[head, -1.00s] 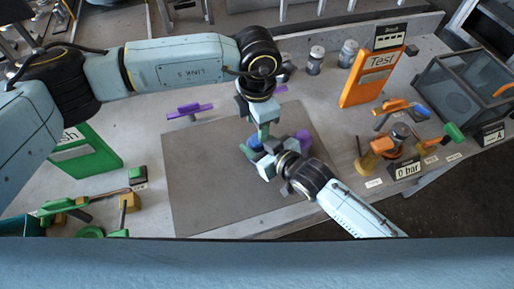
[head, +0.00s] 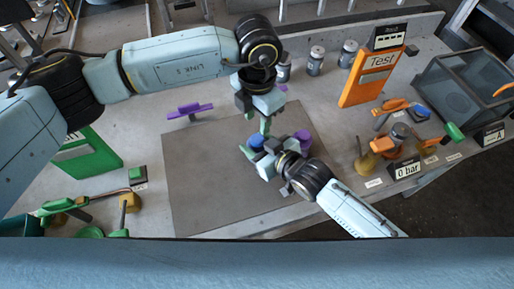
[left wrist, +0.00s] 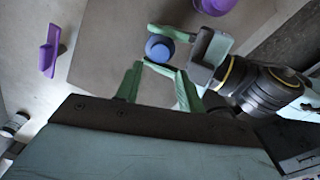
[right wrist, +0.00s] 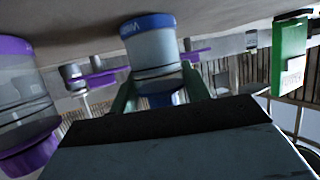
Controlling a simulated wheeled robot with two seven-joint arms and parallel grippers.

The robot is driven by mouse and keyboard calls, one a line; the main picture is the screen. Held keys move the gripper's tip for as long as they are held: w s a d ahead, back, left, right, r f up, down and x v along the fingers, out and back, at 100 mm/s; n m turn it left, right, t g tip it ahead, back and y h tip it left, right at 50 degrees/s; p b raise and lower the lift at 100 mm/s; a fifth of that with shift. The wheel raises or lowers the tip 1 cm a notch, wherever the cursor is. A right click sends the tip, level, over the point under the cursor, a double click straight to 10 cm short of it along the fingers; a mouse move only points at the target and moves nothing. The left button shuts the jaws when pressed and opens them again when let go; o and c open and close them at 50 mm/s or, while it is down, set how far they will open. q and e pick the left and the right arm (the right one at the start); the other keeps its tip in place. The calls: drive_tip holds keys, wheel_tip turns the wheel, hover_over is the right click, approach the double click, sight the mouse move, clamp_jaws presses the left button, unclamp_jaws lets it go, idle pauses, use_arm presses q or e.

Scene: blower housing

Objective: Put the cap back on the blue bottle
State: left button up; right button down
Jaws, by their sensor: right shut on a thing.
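The blue bottle (right wrist: 152,57) stands on the grey mat, shown upside down in the right wrist view, with a blue ring at its base and a clear grey body. A blue round top, which looks like the cap (left wrist: 160,47), sits on it in the left wrist view; whether it is fully seated I cannot tell. It also shows in the head view (head: 257,142). My right gripper (head: 258,155) is shut on the bottle from the side. My left gripper (left wrist: 160,70) is open and empty, its fingers apart, just above and clear of the blue top.
A purple bottle (head: 303,139) stands close to the right of the blue one. A purple stand (head: 190,110) is at the mat's left back edge. Grey jars (head: 316,60) and an orange Test sign (head: 371,77) stand behind. The mat's left half (head: 205,180) is clear.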

sight(258, 139)
use_arm(q)
wheel_tip(258, 139, down, 7)
use_arm(e)
drive_tip(key=shift+f, duration=0.1)
idle(0.4)
use_arm(q)
drive_tip(key=c, duration=0.8)
drive_tip(key=o, duration=1)
drive_tip(key=shift+o, duration=0.6)
drive_tip(key=shift+s+d, duration=0.1)
drive_tip(key=shift+s, duration=0.05)
wheel_tip(258, 139, up, 12)
drive_tip(key=shift+a, duration=0.2)
